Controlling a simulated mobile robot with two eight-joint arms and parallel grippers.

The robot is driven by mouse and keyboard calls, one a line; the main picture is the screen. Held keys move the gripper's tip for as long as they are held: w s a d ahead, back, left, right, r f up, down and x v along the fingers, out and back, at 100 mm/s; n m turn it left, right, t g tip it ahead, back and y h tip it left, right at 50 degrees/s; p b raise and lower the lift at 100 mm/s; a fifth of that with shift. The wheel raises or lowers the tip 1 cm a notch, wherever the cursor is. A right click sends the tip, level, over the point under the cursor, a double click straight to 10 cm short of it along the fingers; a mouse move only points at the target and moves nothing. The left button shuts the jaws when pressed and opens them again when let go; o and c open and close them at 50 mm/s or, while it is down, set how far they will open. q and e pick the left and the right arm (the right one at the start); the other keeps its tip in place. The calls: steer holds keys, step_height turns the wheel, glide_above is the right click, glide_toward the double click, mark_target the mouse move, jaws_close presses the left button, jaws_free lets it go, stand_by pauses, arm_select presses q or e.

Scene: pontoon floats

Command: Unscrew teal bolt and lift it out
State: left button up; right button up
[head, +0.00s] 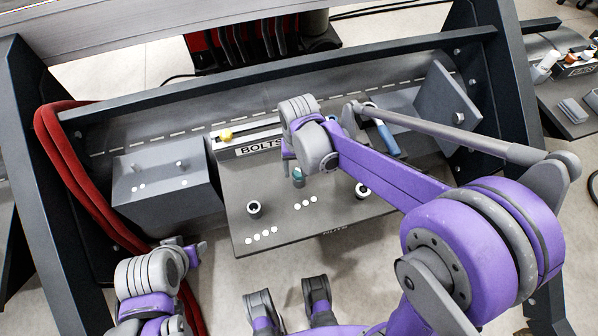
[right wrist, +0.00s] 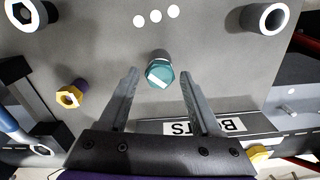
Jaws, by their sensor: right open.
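My right gripper (right wrist: 160,76) is open, with one finger on each side of the bolt head and a visible gap on both sides.
A tray labelled BOLTS (head: 258,149) with a yellow piece (head: 225,135) lies behind. A yellow-headed bolt (right wrist: 69,96) and a blue-handled tool (head: 387,138) are nearby. A grey box (head: 165,190) and red hose (head: 62,150) are left.

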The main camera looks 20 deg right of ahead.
steer(key=m, duration=0.4)
steer(key=shift+m, duration=0.4)
steer(key=m, duration=0.8)
steer(key=shift+m, duration=0.4)
steer(key=m, duration=0.5)
steer(key=shift+p, duration=0.3)
steer(key=shift+c, duration=0.2)
jaws_close()
steer(key=n, duration=1.2)
steer(key=shift+r, duration=0.1)
